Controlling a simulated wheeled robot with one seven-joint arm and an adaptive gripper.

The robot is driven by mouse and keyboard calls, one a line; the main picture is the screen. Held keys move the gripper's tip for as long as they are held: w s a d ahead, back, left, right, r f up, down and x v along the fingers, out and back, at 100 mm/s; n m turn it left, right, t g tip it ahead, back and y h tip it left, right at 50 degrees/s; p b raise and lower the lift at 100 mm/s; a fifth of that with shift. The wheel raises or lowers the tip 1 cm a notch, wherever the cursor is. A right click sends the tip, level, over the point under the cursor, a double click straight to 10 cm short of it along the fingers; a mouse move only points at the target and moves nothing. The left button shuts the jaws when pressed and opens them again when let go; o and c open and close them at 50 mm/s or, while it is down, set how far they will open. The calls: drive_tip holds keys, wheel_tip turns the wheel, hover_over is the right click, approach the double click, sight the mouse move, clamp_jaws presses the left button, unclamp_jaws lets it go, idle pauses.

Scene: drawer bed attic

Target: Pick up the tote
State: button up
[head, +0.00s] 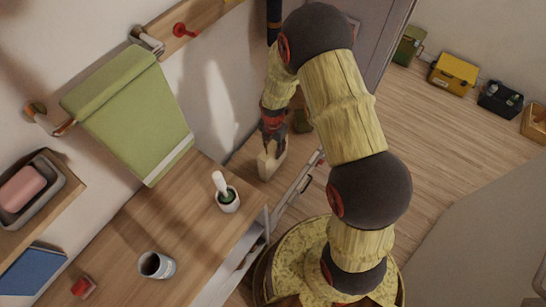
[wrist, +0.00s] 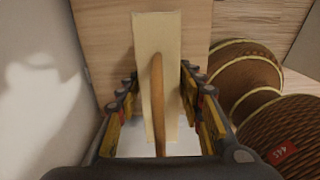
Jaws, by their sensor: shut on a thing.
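The tote (head: 270,163) is a small, narrow, cream-coloured thing just below my gripper (head: 270,142), on or just above a wood-toned surface beside the wall; I cannot tell whether it touches that surface. In the wrist view the tote (wrist: 147,45) is a pale upright slab shape with a brown bar-like handle (wrist: 158,90) running along its middle. The fingers of my gripper (wrist: 160,112) stand on either side of it and are shut on it. Its lower part is hidden by the gripper body.
A wooden counter (head: 190,245) holds a mug (head: 150,264), a white pot (head: 228,201) and a small red thing (head: 83,287). A green cloth-like thing (head: 130,115) hangs at the wall. Toolboxes, one yellow (head: 453,74), stand at the far right. The wooden floor (head: 430,135) is largely clear.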

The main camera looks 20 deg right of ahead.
clamp_jaws()
